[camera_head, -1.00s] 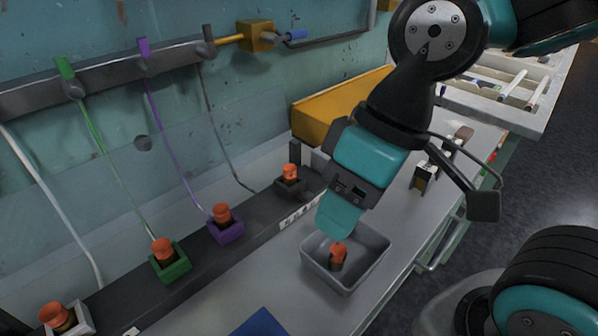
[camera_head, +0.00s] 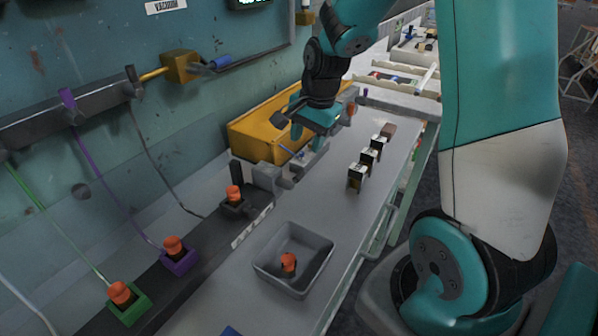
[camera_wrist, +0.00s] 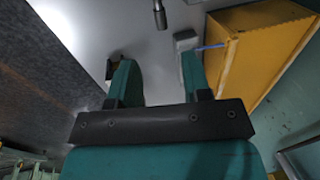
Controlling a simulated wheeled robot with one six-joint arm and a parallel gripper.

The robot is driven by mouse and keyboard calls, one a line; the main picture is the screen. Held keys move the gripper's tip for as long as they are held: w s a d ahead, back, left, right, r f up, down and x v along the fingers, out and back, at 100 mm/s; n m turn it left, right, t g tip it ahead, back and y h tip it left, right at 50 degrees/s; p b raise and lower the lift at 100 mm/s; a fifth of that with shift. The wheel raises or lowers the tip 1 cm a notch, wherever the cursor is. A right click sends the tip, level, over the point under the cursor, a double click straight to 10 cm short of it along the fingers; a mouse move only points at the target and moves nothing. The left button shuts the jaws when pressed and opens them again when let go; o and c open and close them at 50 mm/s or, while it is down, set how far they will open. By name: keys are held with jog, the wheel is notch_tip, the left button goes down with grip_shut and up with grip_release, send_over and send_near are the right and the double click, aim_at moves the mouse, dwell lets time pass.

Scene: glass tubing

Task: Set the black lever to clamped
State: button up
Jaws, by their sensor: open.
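A dark, near-black lever (camera_head: 133,82) stands upright on the wall rail at the upper left, right of a purple and a green lever. A black upright post (camera_head: 236,172) also stands behind an orange-capped holder; I cannot tell which is the task's lever, or its setting. My gripper (camera_head: 307,138) is beyond that post, over the bench by the yellow box. It is open and empty. In the wrist view my gripper (camera_wrist: 158,60) shows two parted teal fingers, with no lever recognisable between them.
The yellow box (camera_head: 268,128) stands against the wall beside my gripper. A grey block (camera_head: 266,178) is near it. A grey tray (camera_head: 320,262) holds an orange-capped piece. Several dark blocks (camera_head: 357,178) stand on the right of the bench. Bare bench lies between tray and blocks.

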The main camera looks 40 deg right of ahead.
aim_at(299, 176)
jog(key=f, duration=0.3)
jog(key=w+f, duration=0.1)
jog(key=f, duration=0.3)
jog(key=w+f, duration=0.1)
jog(key=f, duration=0.3)
jog(key=shift+a, duration=0.4)
grip_shut()
